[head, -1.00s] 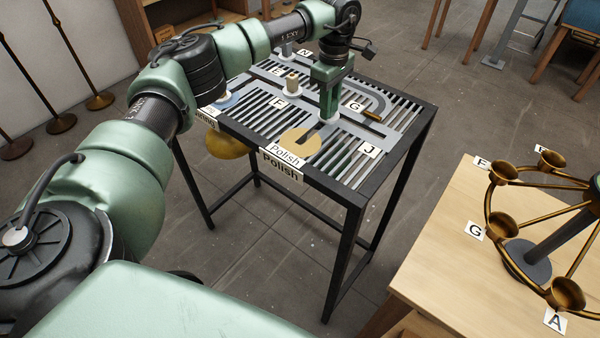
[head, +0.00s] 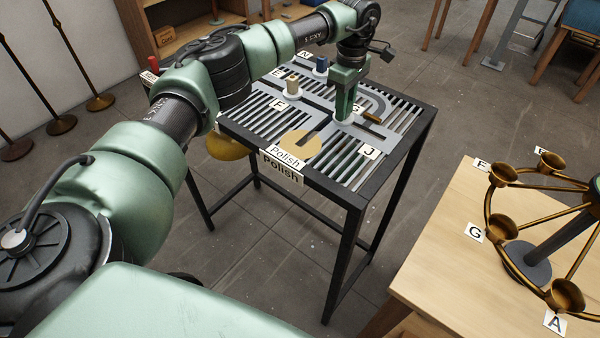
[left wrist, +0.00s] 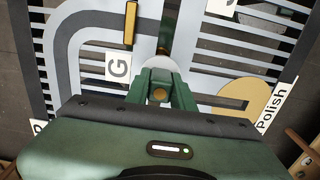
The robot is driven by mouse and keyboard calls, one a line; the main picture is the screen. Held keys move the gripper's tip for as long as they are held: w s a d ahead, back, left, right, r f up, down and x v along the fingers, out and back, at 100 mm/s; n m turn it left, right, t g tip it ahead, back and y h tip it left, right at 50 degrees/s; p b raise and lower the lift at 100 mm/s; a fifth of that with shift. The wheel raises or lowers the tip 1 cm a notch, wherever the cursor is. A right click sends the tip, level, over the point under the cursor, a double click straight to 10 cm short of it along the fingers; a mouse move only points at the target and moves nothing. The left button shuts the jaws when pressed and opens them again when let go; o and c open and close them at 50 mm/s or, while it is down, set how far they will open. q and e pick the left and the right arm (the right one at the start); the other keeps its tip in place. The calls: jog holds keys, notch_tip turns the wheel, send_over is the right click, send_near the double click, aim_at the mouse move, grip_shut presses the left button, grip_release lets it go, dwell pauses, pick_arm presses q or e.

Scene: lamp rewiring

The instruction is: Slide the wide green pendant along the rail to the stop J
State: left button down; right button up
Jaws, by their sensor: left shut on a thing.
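My left gripper (head: 344,108) points down at the slotted rail plate on the black-framed table. It is shut on the green pendant, which is mostly hidden between the green fingers. A pale round disc (head: 342,121) shows at the fingertips, over the grey rail. In the left wrist view my gripper (left wrist: 160,94) stands beside the G label (left wrist: 118,66), with the pale disc (left wrist: 166,62) just beyond it. The J label (head: 368,151) lies nearer the table's front right edge, apart from the gripper. My right gripper is not in view.
A cream peg-like pendant (head: 292,85) and a dark blue one (head: 320,65) stand on other rails. A brass bar (head: 370,117) lies by the curved rail. A yellow Polish disc (head: 301,144) is at the front edge. A wooden table (head: 430,250) with brass cups stands right.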

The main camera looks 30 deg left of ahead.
pick_arm(q)
jog(key=d, duration=0.5)
jog(key=shift+s+d, duration=0.1)
jog(key=shift+s, duration=0.1)
jog(key=d, duration=0.6)
jog(key=shift+s+f, duration=0.1)
jog(key=shift+s, duration=0.15)
jog(key=c, duration=1.1)
grip_release()
notch_tip(320, 180, up, 8)
jog(key=shift+f+b, duration=0.1)
jog(key=shift+b, duration=0.9)
